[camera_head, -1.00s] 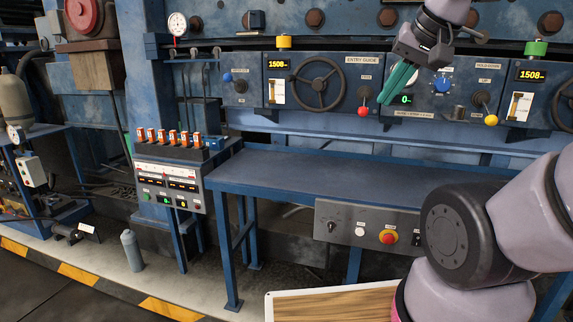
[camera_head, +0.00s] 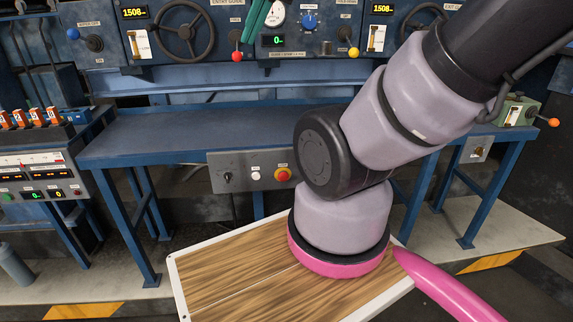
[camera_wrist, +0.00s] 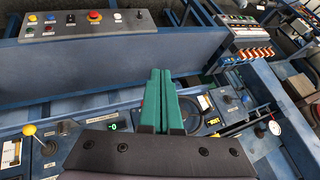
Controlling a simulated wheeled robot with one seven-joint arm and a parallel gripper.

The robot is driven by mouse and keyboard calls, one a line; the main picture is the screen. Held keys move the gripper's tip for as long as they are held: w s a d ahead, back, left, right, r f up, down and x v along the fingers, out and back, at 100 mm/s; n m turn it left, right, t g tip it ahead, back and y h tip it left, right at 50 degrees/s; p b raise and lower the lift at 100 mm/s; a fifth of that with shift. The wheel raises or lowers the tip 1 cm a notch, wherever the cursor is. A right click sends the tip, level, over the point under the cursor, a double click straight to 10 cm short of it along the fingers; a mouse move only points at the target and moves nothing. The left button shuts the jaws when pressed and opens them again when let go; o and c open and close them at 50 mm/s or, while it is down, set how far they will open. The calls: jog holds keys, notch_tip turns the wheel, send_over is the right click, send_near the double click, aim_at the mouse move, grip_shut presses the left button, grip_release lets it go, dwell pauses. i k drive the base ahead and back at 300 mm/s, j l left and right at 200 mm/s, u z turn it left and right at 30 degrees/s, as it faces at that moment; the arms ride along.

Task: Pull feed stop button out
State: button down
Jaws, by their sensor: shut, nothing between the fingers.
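The wrist view also shows the button (camera_wrist: 95,16), at the upper left. My gripper (camera_head: 247,40) has green fingers and is at the top of the head view, above and away from the button. In the wrist view the fingers (camera_wrist: 160,76) are together with nothing between them. The button's depth of travel cannot be told.
A lit console (camera_head: 40,182) stands at the left.

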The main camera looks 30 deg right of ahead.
aim_at(282, 177)
jog(key=l+z, duration=0.1)
jog(key=l, duration=0.3)
jog(key=i+l+z, duration=0.15)
jog(key=l, duration=0.25)
jog(key=l+z, duration=0.1)
jog(key=l, duration=0.25)
jog(key=i+l+z, duration=0.15)
jog(key=l, duration=0.25)
